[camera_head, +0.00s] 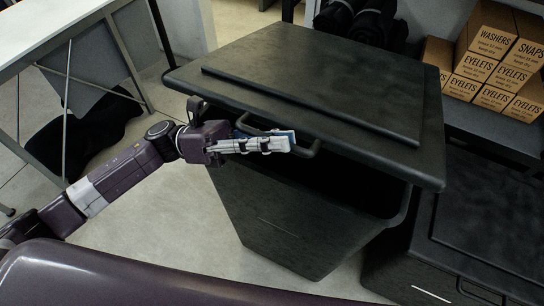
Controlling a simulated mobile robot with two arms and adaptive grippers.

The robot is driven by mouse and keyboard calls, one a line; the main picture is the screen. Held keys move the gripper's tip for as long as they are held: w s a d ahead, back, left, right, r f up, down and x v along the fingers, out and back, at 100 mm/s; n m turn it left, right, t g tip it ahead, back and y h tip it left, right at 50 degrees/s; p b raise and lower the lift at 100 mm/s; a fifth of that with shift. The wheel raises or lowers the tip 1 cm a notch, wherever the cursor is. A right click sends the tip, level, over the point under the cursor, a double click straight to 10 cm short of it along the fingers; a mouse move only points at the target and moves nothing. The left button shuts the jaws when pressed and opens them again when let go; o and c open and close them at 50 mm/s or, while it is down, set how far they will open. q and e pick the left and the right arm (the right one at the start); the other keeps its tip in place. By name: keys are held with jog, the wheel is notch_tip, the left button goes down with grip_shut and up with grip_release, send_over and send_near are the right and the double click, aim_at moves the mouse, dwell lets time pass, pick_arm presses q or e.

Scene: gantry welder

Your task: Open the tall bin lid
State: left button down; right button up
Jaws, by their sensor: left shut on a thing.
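The tall bin (290,225) is black and stands on the floor in the middle of the view. Its broad flat black lid (330,80) sits over it, with a raised panel on top. The lid's front edge is up off the bin's front rim (398,212), and a dark gap shows between them. A loop handle (313,150) is on the lid's front edge. My left gripper (279,143), with pale fingers and a blue part, is shut on this handle from the left. The fingers hide part of the handle. My right gripper is not in view.
A second, lower black bin (490,235) stands close on the right. Cardboard boxes (490,65) marked washers, snaps and eyelets are stacked at the upper right. Dark rolled items (358,20) lie behind the lid. A pale table (50,25) is at the upper left.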

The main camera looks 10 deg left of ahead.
pick_arm(q)
jog(key=w+d+r+n+p, duration=0.1)
jog(key=w+r, duration=0.4)
jog(key=r, duration=0.5)
jog(key=w+d+r+n+t+p, duration=0.1)
jog(key=w+r+p, duration=0.3)
jog(key=r, duration=0.7)
jog(key=shift+w+d+r+n+p, duration=0.15)
jog(key=shift+w+d+n+p, duration=0.3)
jog(key=shift+n+p, duration=0.6)
jog(key=shift+s+d, duration=0.1)
jog(key=shift+s, duration=0.05)
